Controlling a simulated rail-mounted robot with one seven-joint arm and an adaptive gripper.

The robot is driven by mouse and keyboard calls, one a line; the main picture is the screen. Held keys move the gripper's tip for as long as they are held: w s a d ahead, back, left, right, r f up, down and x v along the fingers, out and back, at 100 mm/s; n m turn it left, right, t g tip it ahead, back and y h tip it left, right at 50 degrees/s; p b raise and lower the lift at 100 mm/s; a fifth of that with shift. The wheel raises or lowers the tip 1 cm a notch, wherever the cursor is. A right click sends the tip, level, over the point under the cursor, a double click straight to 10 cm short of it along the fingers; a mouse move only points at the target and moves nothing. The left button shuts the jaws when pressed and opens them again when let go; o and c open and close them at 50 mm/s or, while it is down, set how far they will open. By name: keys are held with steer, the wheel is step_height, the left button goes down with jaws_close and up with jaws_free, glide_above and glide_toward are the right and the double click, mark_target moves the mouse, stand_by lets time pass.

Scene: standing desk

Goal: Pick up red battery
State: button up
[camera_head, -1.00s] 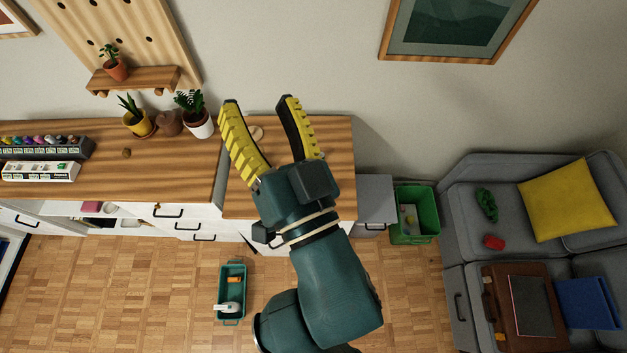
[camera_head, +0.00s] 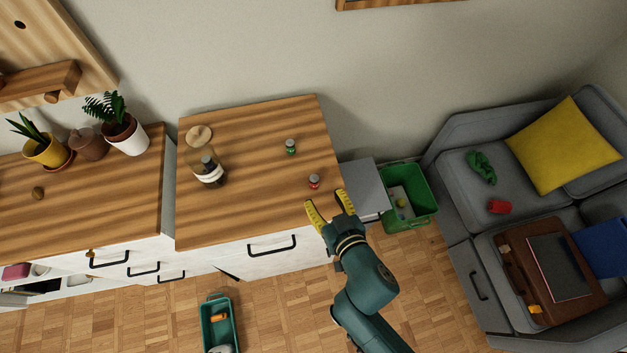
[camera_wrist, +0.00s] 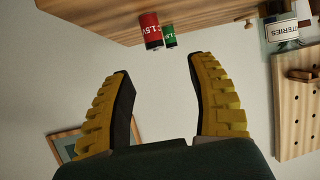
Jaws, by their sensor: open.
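The red battery (camera_head: 314,182) stands upright near the front right corner of the wooden desktop (camera_head: 240,215). The green battery (camera_head: 291,147) stands behind it, a little to the left. My gripper (camera_head: 324,198) is open and empty by the desk's front right edge, its fingertips just short of the red battery. In the wrist view the picture is upside down. There the red battery (camera_wrist: 151,30) lies ahead of the gap between the spread yellow fingers of my gripper (camera_wrist: 160,66). The green battery (camera_wrist: 170,37) appears just beside it. Nothing is between the fingers.
A jar with dark contents (camera_head: 208,172) and a round wooden lid (camera_head: 199,135) stand on the desktop's left part. Potted plants (camera_head: 126,134) are farther left. A grey cabinet (camera_head: 363,185) and a green bin (camera_head: 408,205) stand right of the desk. The desktop's middle is clear.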

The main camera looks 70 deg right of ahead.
mark_target(316, 182)
steer(key=x, duration=0.9)
steer(key=shift+d+f, duration=0.25)
steer(key=shift+d, duration=0.25)
steer(key=shift+s+a, duration=0.1)
jaws_close()
